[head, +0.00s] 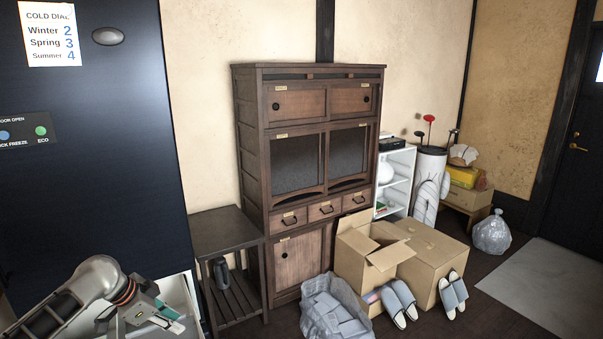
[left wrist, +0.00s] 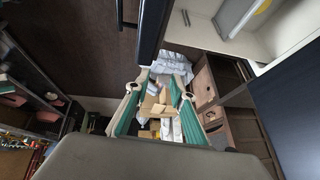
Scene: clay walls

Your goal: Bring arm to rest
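My left arm comes in at the bottom left of the head view. Its left gripper (head: 168,316) is in front of the dark refrigerator (head: 120,150), over an open white drawer or compartment (head: 180,292) low on it. In the left wrist view the two green-padded fingers of the left gripper (left wrist: 160,80) stand apart with nothing between them. Boxes and the floor show far behind the gap. My right arm and gripper are not in either view.
A small dark side table (head: 222,228) stands beside the refrigerator, next to a wooden cabinet (head: 305,215). Cardboard boxes (head: 430,262), slippers (head: 398,302) and a plastic bag (head: 332,305) crowd the floor ahead. A grey mat (head: 545,290) lies clear at right.

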